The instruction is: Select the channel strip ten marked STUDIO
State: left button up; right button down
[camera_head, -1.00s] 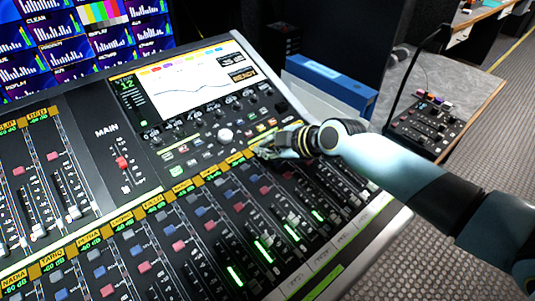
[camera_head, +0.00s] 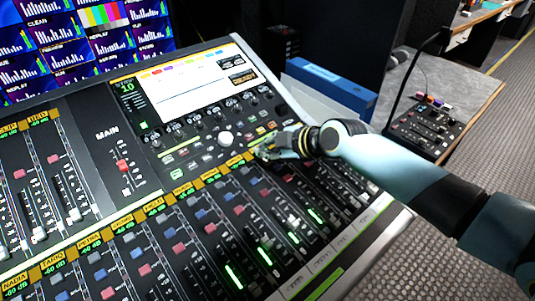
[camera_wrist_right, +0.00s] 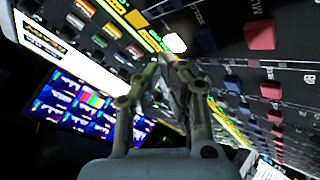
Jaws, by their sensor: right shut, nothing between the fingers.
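The mixing console (camera_head: 130,115) fills the left and middle of the head view. Its screen (camera_head: 195,80) shows a green "10" at its left edge and a mostly white panel. Rows of channel strips carry yellow and green name labels, coloured buttons and faders. My right gripper (camera_head: 259,153) is shut and empty at the right part of the upper label row, just below the screen's knobs. It also shows in the right wrist view (camera_wrist_right: 170,62), fingertips close to the labels and a lit white button (camera_wrist_right: 175,43). I cannot read STUDIO; the gripper hides nearby labels. My left gripper is not in view.
A blue binder (camera_head: 332,85) stands behind the console's right side. A small control box (camera_head: 432,125) with a gooseneck sits on the side desk. Monitors (camera_head: 80,45) stand at the back left. Floor is clear at the right.

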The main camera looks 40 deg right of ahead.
aim_at(269, 165)
jog(key=shift+r, duration=0.3)
jog(key=r+p, duration=0.4)
jog(key=r, duration=0.1)
jog(key=shift+s, duration=0.4)
dwell(0.7)
